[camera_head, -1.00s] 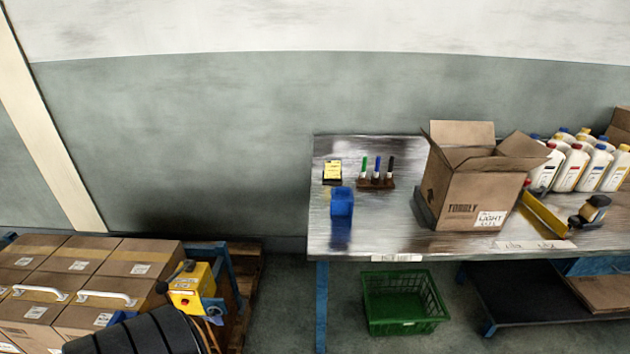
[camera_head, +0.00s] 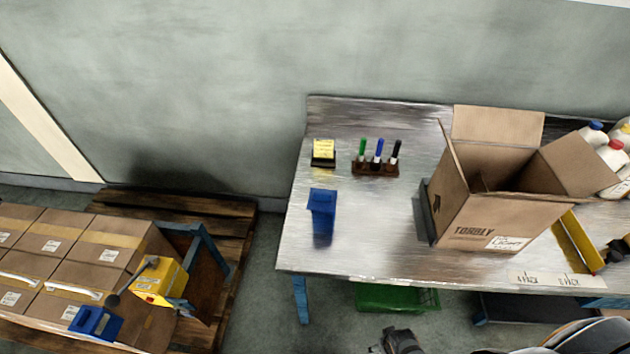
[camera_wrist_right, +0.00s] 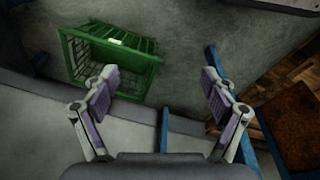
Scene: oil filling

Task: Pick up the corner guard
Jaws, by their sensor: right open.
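A blue angled piece (camera_head: 322,210) stands on the left part of the metal table and looks like the corner guard. A similar blue piece (camera_head: 96,323) sits at the front edge of the box stack. My right gripper (camera_wrist_right: 160,82) is open and empty above the floor in the right wrist view. Part of it shows at the bottom of the head view (camera_head: 398,342), in front of the table and apart from both blue pieces. My left gripper is not in view.
An open cardboard box (camera_head: 490,205) stands on the table (camera_head: 375,225). A marker holder (camera_head: 376,169) and yellow notes (camera_head: 323,150) lie behind the blue piece. A green basket (camera_wrist_right: 110,55) is on the floor below.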

